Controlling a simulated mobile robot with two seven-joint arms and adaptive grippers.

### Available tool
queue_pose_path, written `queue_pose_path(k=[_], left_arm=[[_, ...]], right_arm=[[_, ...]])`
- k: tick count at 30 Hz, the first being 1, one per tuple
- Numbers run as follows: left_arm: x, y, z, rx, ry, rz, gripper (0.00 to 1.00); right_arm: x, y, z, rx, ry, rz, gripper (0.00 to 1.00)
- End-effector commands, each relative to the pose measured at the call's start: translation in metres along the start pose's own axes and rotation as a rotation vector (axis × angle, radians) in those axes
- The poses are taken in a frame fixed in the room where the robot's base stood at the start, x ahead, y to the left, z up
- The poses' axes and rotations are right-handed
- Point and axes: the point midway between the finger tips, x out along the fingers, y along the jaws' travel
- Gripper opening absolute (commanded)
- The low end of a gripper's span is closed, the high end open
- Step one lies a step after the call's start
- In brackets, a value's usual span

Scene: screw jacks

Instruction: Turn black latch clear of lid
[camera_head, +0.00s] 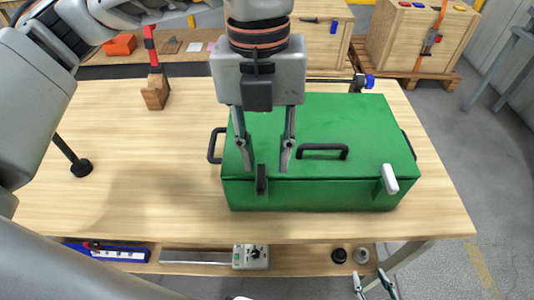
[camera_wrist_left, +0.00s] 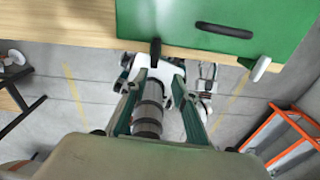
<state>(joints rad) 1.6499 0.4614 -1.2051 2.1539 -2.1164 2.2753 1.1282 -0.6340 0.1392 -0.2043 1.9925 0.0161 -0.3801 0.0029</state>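A green box (camera_head: 330,195) with a closed lid (camera_head: 355,115) stands on the wooden table. The black latch (camera_head: 262,182) is upright at the front left, across the lid's front edge; it also shows in the left wrist view (camera_wrist_left: 155,48). A white latch (camera_head: 389,178) sits at the front right, slightly tilted. My left gripper (camera_head: 265,169) points down over the lid's front left. Its fingers are apart, one on each side of the black latch, with gaps visible. Contact cannot be told. My right gripper (camera_head: 374,286) shows only its parted fingertips at the bottom edge.
A black handle (camera_head: 323,150) lies on the lid, right of my left gripper. A wooden block with a red upright part (camera_head: 155,90) stands at the back left. A blue-ended clamp (camera_head: 368,81) is behind the box. The table's front left is clear.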

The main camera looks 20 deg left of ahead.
Motion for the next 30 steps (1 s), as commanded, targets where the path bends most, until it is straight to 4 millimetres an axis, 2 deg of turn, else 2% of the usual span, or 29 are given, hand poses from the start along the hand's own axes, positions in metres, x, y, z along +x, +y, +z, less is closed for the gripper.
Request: queue_pose_path(k=[5,8,19,24,30], left_arm=[[-0.005,0.011,0.011,-0.071,-0.066,0.039,0.28],[0.004,0.013,0.012,-0.076,-0.066,0.043,0.28],[0.058,0.014,0.015,-0.073,-0.062,0.041,0.28],[0.069,0.015,0.016,-0.072,-0.064,0.04,0.28],[0.07,0.015,0.016,-0.072,-0.065,0.039,0.28]], right_arm=[[0.001,0.0,-0.001,-0.001,0.002,0.001,0.4],[0.001,0.0,0.001,-0.001,0.0,0.0,0.4],[-0.001,-0.004,0.012,-0.002,-0.017,-0.004,0.4],[0.0,-0.003,0.012,-0.003,-0.016,-0.004,0.4],[0.001,-0.002,0.008,-0.005,-0.008,-0.002,0.4]])
